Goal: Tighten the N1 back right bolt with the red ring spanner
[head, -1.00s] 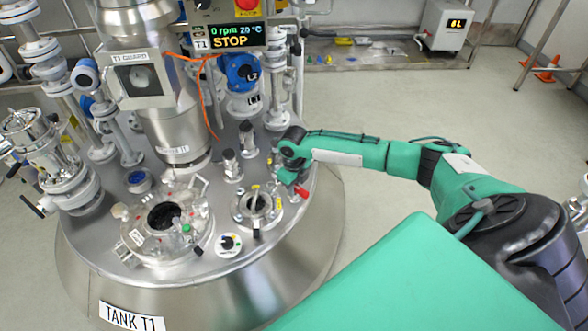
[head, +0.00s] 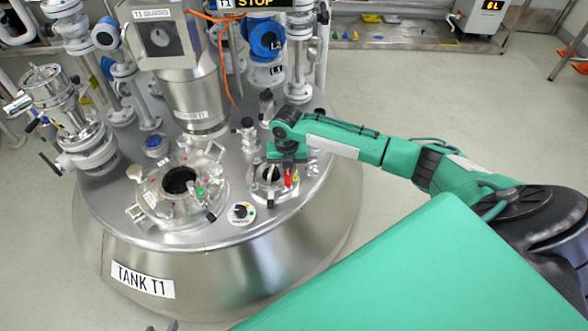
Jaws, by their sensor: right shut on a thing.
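My right gripper (head: 287,165) points down over the back right part of the small round nozzle flange (head: 262,197) on the tank top. It is shut on the red ring spanner (head: 288,178), of which a short red piece shows below the jaws. The flange, which I take for N1, carries bolts round its rim and a pale upright piece in its middle. The gripper and spanner hide its back right bolt, so I cannot tell whether the ring is around it. My left gripper is not in view.
A larger open manway (head: 180,181) with clamps lies left of the flange. A small round dial (head: 241,212) sits in front. Short valve stubs (head: 248,133) and a blue-capped pipe (head: 266,40) stand behind.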

